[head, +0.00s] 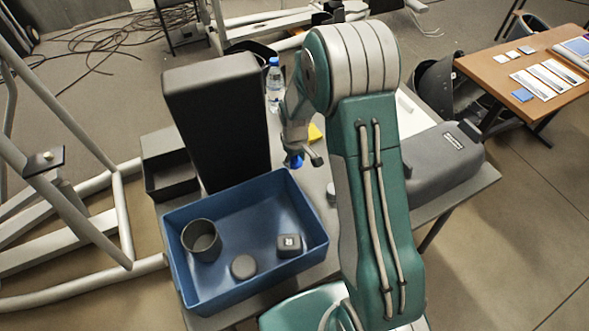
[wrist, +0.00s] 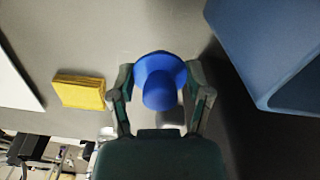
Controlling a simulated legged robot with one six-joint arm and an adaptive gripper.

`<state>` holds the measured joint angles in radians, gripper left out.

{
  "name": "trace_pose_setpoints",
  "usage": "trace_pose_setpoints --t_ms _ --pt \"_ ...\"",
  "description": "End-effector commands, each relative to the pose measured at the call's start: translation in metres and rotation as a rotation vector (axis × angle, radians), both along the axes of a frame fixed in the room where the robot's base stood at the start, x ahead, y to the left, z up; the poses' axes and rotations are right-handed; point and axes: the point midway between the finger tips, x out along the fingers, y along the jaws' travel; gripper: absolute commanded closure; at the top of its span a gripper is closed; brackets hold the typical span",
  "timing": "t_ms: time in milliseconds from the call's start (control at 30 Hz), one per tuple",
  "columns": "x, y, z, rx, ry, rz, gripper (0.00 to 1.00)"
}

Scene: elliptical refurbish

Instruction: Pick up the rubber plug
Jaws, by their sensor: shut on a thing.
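The rubber plug (wrist: 158,82) is bright blue, with a wide round flange and a narrower round stem. In the wrist view it sits between the two fingers of my gripper (wrist: 161,98), which is shut on it. In the head view my gripper (head: 306,159) is over the table, just right of the blue bin's far corner. A small blue part of the plug (head: 296,161) shows there; the rest is hidden by the gripper. I cannot tell whether the plug touches the table.
The blue bin (head: 181,283) holds a dark cup (head: 201,240), a round grey piece (head: 243,267) and a small dark block (head: 289,245). A tall black box (head: 218,120) and a water bottle (head: 274,88) stand behind. A yellow pad (wrist: 78,91) lies left of the gripper. A grey case (head: 440,165) is at right.

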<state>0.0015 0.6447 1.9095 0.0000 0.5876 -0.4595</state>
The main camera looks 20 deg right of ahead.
Motion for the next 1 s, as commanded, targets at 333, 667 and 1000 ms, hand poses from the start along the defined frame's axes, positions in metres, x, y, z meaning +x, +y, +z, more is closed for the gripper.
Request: trace_pose_setpoints --t_ms 333,667,1000 --pt "0.001 0.0 0.067 0.0 -0.005 0.0 0.59" --pt "0.001 0.0 0.108 0.0 -0.001 0.0 0.59" --pt "0.001 0.0 0.114 0.0 0.0 -0.007 0.59"
